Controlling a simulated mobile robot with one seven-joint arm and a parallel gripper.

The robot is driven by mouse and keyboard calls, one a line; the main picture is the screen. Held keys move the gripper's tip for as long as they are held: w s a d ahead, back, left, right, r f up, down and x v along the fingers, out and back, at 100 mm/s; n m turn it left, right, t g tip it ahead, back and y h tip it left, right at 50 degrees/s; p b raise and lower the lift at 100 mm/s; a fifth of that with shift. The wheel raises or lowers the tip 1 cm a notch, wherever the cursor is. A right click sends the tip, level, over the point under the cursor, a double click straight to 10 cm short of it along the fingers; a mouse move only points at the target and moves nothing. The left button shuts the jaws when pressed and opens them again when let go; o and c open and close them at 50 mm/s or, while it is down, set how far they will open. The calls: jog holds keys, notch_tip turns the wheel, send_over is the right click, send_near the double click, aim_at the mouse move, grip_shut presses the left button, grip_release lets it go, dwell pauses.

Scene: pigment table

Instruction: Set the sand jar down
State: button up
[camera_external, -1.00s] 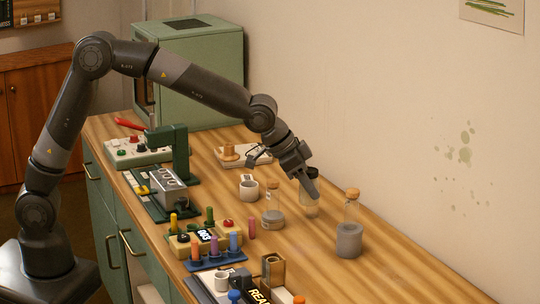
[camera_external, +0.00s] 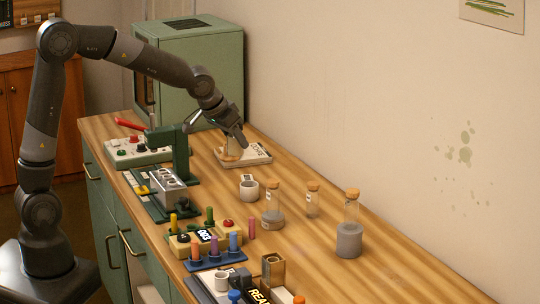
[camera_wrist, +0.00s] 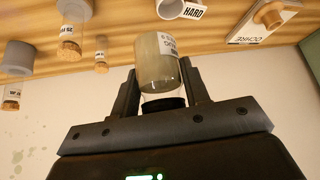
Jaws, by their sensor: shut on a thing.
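The sand jar (camera_wrist: 156,58) is a glass jar with tan contents, a white label and a dark lid. My gripper (camera_wrist: 162,88) is shut on it near the lid, with one finger on each side. In the outside view my gripper (camera_external: 241,141) is at the back of the table, by the white OCHRE tray (camera_external: 258,158). The jar is small and partly covered there, and I cannot tell whether its base touches anything. In the wrist view the tray (camera_wrist: 243,42) lies to the right of the jar, with a wooden piece (camera_wrist: 272,17) on it.
A white cup (camera_external: 249,189) marked HARD and corked jars (camera_external: 272,218), (camera_external: 312,203) and (camera_external: 349,207) stand nearer the front; one is in a grey holder (camera_external: 349,241). A green press (camera_external: 180,152) and green cabinet (camera_external: 205,75) are close. The right strip of wood is bare.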

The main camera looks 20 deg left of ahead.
jog(key=shift+n, duration=0.4)
jog(key=w+a+f, duration=0.3)
jog(key=f, duration=0.1)
jog(key=w+a+f, duration=0.3)
jog(key=w+f, duration=0.1)
jog(key=w+a+f, duration=0.4)
jog(key=shift+f, duration=2.05)
jog(key=o, duration=1)
jog(key=shift+f, duration=0.15)
